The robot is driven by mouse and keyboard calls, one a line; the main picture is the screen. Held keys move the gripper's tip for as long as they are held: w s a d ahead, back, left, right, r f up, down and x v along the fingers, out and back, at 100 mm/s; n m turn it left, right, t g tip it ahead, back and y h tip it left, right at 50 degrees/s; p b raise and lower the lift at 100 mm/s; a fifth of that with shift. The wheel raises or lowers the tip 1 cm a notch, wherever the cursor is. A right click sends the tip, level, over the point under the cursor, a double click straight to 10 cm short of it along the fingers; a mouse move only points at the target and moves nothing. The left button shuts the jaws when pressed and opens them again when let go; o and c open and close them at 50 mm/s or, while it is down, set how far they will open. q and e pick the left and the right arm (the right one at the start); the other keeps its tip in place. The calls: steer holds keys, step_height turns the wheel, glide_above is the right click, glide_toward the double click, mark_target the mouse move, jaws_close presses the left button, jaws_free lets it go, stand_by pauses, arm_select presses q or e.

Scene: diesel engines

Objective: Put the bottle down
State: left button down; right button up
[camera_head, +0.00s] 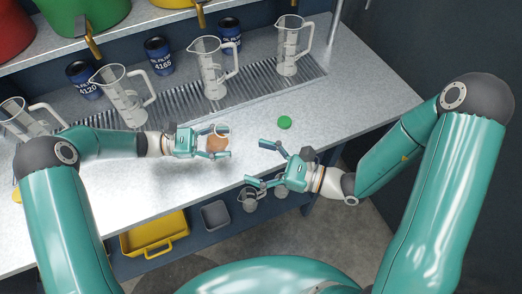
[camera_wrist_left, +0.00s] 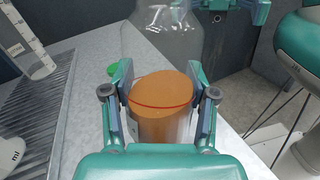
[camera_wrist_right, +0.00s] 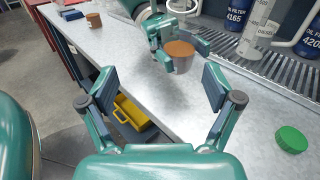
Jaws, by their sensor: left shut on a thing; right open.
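My left gripper (camera_head: 222,142) is shut around a clear bottle (camera_head: 214,144) with orange-brown liquid in its lower part. In the left wrist view the bottle (camera_wrist_left: 160,105) stands between both fingers, with its clear upper part (camera_wrist_left: 165,30) reaching away. In the right wrist view the bottle (camera_wrist_right: 180,58) is roughly upright over the grey worktop (camera_head: 180,200); I cannot tell whether its base touches. My right gripper (camera_head: 258,164) is open and empty near the front edge, right of the bottle. A green cap (camera_head: 284,122) lies on the worktop beyond it.
Clear jugs (camera_head: 123,97) and blue oil-filter cans (camera_head: 159,56) stand along the back by a ribbed drain strip (camera_head: 262,85). A yellow bin (camera_head: 155,235) is below the worktop. The worktop around the cap is clear.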

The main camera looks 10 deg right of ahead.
mark_target(217, 135)
steer(key=shift+m+t, duration=0.5)
steer(key=shift+t, duration=0.2)
steer(key=x, duration=0.4)
steer(key=w+x, duration=0.1)
steer(key=x, duration=0.3)
steer(key=d+x, duration=0.1)
steer(key=x, duration=0.3)
steer(key=shift+w+d+r, duration=0.1)
steer(key=shift+w+r, duration=0.2)
steer(key=shift+r, duration=0.1)
steer(key=c, duration=1.3)
arm_select(q)
steer(key=shift+c, duration=1.2)
jaws_free()
arm_select(e)
steer(key=shift+c, duration=0.5)
